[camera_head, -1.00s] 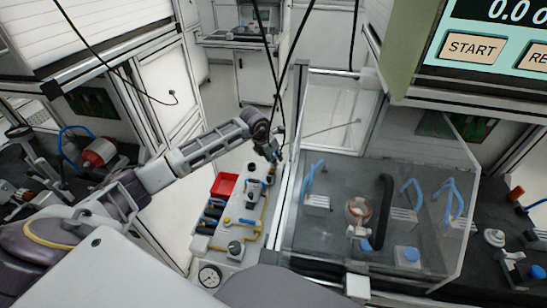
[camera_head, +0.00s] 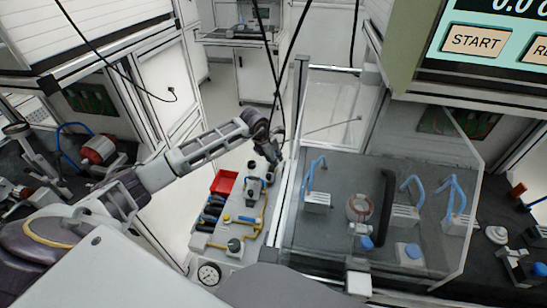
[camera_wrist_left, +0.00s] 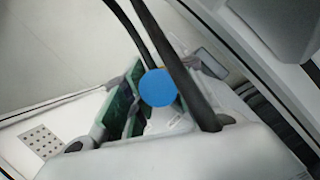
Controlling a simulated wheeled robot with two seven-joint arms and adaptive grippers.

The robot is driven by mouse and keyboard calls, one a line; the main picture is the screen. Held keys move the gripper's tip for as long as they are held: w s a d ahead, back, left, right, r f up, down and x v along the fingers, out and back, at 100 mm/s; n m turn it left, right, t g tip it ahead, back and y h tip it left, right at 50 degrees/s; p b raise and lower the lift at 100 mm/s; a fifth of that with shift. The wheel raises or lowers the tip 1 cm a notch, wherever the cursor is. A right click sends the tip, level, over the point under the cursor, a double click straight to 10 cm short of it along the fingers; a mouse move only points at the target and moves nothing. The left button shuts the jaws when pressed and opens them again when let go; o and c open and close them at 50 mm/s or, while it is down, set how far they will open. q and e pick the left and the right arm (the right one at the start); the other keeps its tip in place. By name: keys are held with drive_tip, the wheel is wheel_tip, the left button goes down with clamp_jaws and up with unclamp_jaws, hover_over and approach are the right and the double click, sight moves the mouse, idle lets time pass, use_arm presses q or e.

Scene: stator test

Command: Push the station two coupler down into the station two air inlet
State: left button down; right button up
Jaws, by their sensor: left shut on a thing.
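My left gripper (camera_head: 272,160) reaches in from the left, pointing down over the far end of the white pneumatic panel (camera_head: 222,255). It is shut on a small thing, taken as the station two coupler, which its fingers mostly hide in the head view. In the left wrist view a round blue face (camera_wrist_left: 158,88) shows beside the green finger pads (camera_wrist_left: 122,115); I cannot tell if it is part of the coupler. Dark fittings (camera_head: 253,186) stand on the panel near the gripper. I cannot tell which is the station two air inlet or whether the coupler touches it. My right gripper is not in view.
Black cables (camera_head: 271,60) hang down by the gripper. A framed clear test enclosure (camera_head: 290,190) stands close on the right, with blue hoses (camera_head: 314,175) inside.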

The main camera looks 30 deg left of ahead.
use_arm(q)
drive_tip(key=shift+f, duration=0.25)
idle(0.6)
drive_tip(key=c, duration=1.1)
unclamp_jaws()
drive_tip(key=shift+f, duration=0.1)
drive_tip(key=shift+r, duration=0.25)
